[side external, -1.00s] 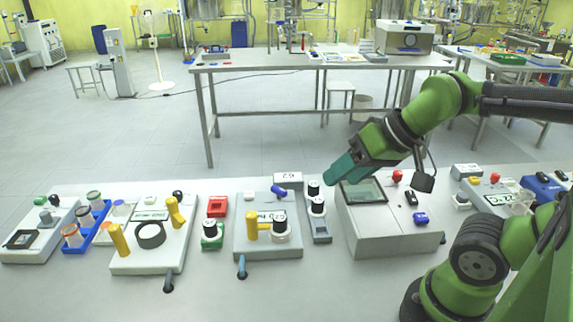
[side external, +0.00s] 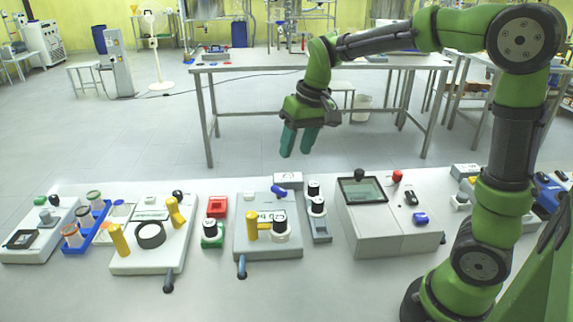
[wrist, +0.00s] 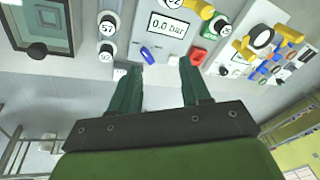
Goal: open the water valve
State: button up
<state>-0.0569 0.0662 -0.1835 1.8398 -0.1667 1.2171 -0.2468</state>
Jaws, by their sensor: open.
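The pressure unit (side external: 244,243) stands on the bench in the middle of the side view. It has a small blue handle (side external: 279,191) at its back, a yellow lever (side external: 252,226) and a blue lever (side external: 241,265) at its front edge. No label shows which is the water valve. In the wrist view its display (wrist: 168,26) reads 0.0 bar, and the blue handle (wrist: 146,55) lies close to the left fingertip. My gripper (side external: 296,150) is open and empty, pointing down above and behind the unit; it also shows in the wrist view (wrist: 161,66).
A grey box with a screen (side external: 395,231) stands to the right, beside a narrow unit with black knobs (side external: 319,222). A red box (side external: 217,207) and a unit with yellow levers (side external: 150,245) stand to the left. The air around my gripper is clear.

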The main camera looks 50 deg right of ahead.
jog(key=n+g+h, duration=0.1)
jog(key=n+g, duration=0.1)
send_over(279, 188)
jog(key=s, duration=0.1)
notch_tip(279, 188, down, 2)
jog(key=f, duration=0.1)
jog(key=shift+r+n, duration=0.6)
jog(key=shift+r, duration=0.5)
jog(key=shift+g, duration=0.3)
jog(key=f, duration=1.1)
jog(key=w+f, duration=0.1)
jog(key=f, duration=0.4)
jog(key=shift+a+f, duration=0.1)
jog(key=shift+f, duration=0.05)
grip_shut()
